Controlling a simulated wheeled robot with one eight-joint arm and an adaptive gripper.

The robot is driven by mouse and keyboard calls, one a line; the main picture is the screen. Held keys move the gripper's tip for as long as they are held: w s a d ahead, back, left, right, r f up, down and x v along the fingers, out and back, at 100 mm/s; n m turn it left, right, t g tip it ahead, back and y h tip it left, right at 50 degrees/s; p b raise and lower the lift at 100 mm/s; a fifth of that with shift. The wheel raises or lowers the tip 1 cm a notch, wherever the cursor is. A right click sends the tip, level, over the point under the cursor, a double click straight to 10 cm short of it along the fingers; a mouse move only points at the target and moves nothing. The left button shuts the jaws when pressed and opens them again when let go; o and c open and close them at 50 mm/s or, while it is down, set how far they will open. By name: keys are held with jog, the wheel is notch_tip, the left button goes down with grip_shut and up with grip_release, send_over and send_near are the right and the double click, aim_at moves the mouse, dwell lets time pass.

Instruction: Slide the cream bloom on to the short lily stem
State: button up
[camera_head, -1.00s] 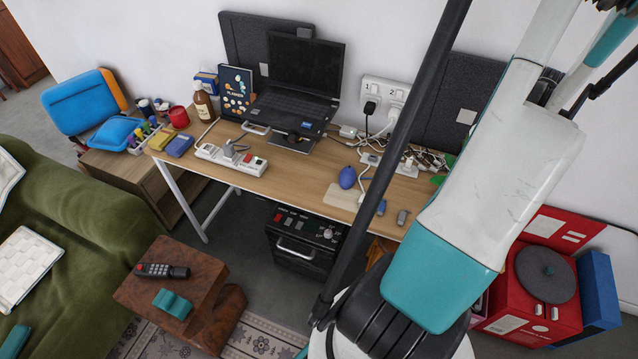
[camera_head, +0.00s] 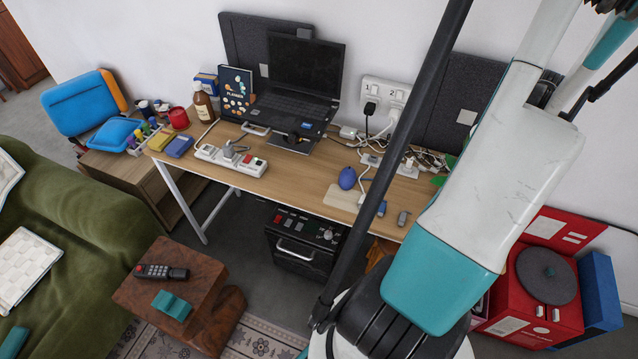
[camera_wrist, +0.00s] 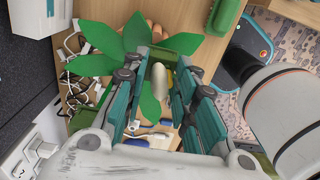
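In the wrist view, my gripper (camera_wrist: 163,58) reaches over the desk with its two teal fingers apart. A cream, elongated thing (camera_wrist: 158,80), which looks like the cream bloom, shows in the gap between them. Narrow gaps show at its sides, and I see no clear contact with either finger. Broad green leaves (camera_wrist: 102,36) spread to the left and behind the fingers; one leaf (camera_wrist: 150,103) shows below the cream thing. I cannot make out the short lily stem. In the head view my arm hides most of the plant; only a bit of green leaf (camera_head: 439,181) shows.
The wooden desk (camera_head: 300,180) carries a laptop (camera_head: 300,75), a power strip (camera_head: 231,160), a blue mouse-like thing (camera_head: 347,178) and tangled cables. A wall socket (camera_head: 385,92) is behind. A red record player (camera_head: 530,290) stands right. A green box-like thing (camera_wrist: 225,15) is near the gripper.

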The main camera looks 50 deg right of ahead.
jog(key=o, duration=1.1)
jog(key=shift+r, duration=0.1)
notch_tip(320, 180, up, 12)
